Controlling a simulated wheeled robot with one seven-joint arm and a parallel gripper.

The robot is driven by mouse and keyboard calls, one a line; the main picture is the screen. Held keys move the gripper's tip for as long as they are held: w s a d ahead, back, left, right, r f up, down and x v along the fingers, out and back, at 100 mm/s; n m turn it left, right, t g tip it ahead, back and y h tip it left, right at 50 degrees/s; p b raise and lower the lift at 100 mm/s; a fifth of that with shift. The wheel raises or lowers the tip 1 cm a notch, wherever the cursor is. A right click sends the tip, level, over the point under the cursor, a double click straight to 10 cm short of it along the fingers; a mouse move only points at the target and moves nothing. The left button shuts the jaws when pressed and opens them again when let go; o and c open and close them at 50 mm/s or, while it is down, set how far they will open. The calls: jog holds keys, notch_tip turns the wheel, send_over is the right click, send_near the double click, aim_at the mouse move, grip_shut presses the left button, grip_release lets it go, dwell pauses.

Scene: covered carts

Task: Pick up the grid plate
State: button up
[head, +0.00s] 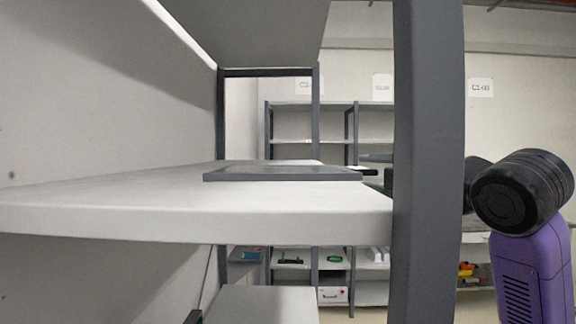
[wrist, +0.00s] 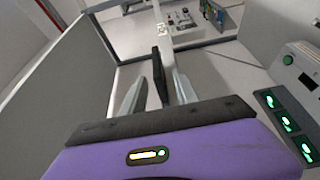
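A flat dark-grey plate (head: 283,173), which I take for the grid plate, lies on the white shelf (head: 150,212) near its right end; its surface pattern is too flat to this view to make out. My gripper (head: 374,164) is at the plate's right end, partly hidden behind the grey post. In the wrist view the two fingers of my gripper (wrist: 157,74) are apart. A narrow dark strip (wrist: 158,62) shows between them, with gaps on both sides; I cannot tell whether it is the plate's edge.
The grey upright post (head: 428,150) stands in front of my gripper. An upper shelf (head: 255,30) hangs above the plate. Racks (head: 335,141) stand against the back wall. In the wrist view, a device with green displays (wrist: 286,122) is at the right.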

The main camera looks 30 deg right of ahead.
jog(key=shift+w+d, duration=0.15)
jog(key=shift+w, duration=0.75)
grip_shut()
dwell(0.8)
